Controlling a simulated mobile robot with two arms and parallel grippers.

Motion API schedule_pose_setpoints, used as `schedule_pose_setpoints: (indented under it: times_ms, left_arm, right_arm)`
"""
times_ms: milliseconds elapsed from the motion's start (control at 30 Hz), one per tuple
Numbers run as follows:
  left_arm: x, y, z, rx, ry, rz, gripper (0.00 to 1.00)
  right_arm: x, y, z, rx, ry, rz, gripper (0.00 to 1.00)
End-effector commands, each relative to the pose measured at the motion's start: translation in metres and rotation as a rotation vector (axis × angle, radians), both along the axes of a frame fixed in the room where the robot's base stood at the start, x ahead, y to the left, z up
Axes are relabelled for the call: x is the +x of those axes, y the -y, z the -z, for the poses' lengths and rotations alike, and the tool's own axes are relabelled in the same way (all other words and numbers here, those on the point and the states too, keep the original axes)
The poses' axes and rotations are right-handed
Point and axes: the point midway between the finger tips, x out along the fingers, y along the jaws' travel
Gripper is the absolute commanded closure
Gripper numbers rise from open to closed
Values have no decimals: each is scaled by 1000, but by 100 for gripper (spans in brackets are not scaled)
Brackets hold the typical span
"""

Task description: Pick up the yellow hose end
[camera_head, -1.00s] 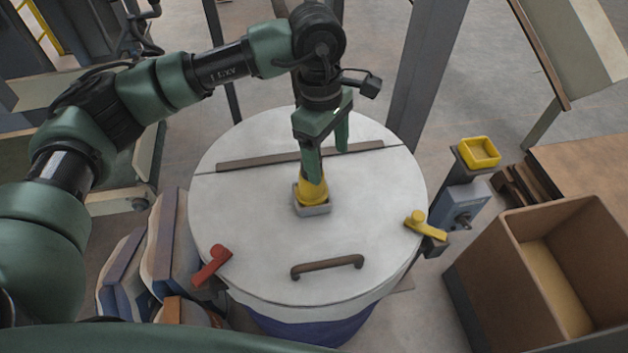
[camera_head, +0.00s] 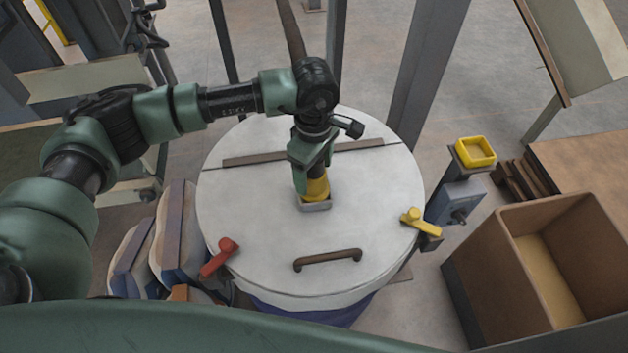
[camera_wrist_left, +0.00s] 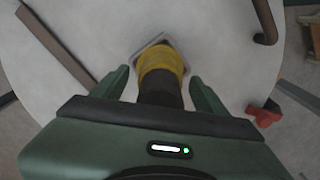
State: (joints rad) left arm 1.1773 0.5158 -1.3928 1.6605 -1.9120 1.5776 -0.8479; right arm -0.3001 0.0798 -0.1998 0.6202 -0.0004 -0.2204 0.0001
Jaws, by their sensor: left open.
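The yellow hose end (camera_head: 317,189) stands in a small square grey holder (camera_head: 316,206) on top of the round white lid (camera_head: 250,230). My left gripper (camera_head: 311,178) is over it, pointing down, and partly hides it in the head view. In the left wrist view the hose end (camera_wrist_left: 160,62) lies between the two open fingers of the gripper (camera_wrist_left: 160,85), with a gap on each side. A dark part of the hose (camera_wrist_left: 160,92) runs back from the yellow part toward the palm. My right gripper is not in view.
The lid carries a brown handle (camera_head: 328,260), a brown bar (camera_head: 250,158), a red lever (camera_head: 220,257) and a yellow lever (camera_head: 420,222). A yellow square cup (camera_head: 476,152) on a post and an open brown box (camera_head: 507,240) stand to the right. Sacks (camera_head: 172,235) lie at the left.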

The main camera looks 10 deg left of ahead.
Motion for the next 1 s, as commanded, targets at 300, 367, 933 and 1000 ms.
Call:
schedule_pose_setpoints:
  times_ms: [300, 367, 933, 1000]
  left_arm:
    - [0, 0, 0, -1, 0, 0, 96]
    - [0, 0, 0, -1, 0, 0, 100]
    - [1, 1, -23, -3, 4, 0, 100]
    - [2, 1, -35, -3, 6, 0, 100]
  right_arm:
    - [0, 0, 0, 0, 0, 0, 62]
    - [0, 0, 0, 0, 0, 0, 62]
    - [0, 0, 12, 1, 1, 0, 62]
    - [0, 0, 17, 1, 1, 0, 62]
